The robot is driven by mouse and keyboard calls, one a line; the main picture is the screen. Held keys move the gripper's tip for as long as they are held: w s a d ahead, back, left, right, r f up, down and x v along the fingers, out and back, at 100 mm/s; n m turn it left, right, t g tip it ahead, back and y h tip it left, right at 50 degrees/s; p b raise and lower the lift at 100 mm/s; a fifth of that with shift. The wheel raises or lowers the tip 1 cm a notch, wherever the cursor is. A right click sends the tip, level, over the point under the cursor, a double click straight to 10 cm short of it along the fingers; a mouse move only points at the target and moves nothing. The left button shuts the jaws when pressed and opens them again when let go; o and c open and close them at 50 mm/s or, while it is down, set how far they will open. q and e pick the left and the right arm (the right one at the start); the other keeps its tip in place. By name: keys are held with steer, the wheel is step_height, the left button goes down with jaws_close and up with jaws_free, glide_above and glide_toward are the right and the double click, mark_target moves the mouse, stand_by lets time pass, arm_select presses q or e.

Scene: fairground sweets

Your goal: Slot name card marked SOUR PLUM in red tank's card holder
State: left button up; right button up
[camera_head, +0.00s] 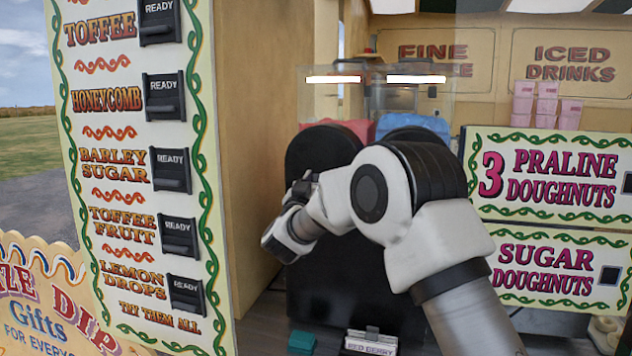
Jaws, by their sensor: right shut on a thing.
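My right arm comes in from the lower right and bends left in front of a black panel. My right gripper (303,188) is at the far end of its white wrist and mostly hidden by it. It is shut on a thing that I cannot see. The red tank (346,129), a clear box with red contents, stands behind the panel's rounded left top. Its card holder is not visible; my arm covers part of that area. The SOUR PLUM card cannot be made out anywhere. My left gripper is not in view.
A tank with blue contents (412,124) stands right of the red one. A card reading RED BERRY (370,343) and a teal block (302,342) are at the bottom. A tall sweets signboard (130,235) borders the left; doughnut signs (553,172) border the right.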

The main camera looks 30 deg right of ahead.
steer(key=shift+f+b, duration=0.85)
steer(key=shift+f, duration=0.7)
steer(key=o, duration=1)
